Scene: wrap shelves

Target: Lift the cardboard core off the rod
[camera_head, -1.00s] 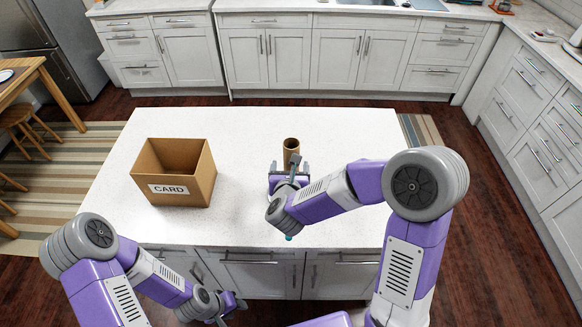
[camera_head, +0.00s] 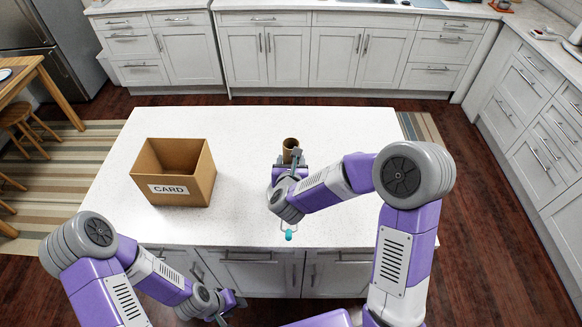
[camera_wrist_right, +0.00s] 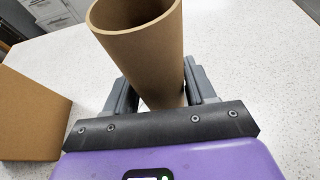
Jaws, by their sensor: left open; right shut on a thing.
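The cardboard core (camera_head: 290,144) is a hollow brown tube standing upright on the island, its lower part hidden behind my right gripper (camera_head: 290,164). In the right wrist view the core (camera_wrist_right: 145,50) stands between the two grey fingers of my right gripper (camera_wrist_right: 160,92), which is shut on it. Its open top shows only brown inner wall. I cannot make out the rod in either view, or whether the core's foot touches anything. My left gripper (camera_head: 232,303) is open and empty, low in front of the island.
An open cardboard box (camera_head: 183,193) marked CARD stands on the left of the white island top (camera_head: 245,150). A small teal piece (camera_head: 289,235) shows under my right wrist near the island's front edge. The counter between box and core is clear.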

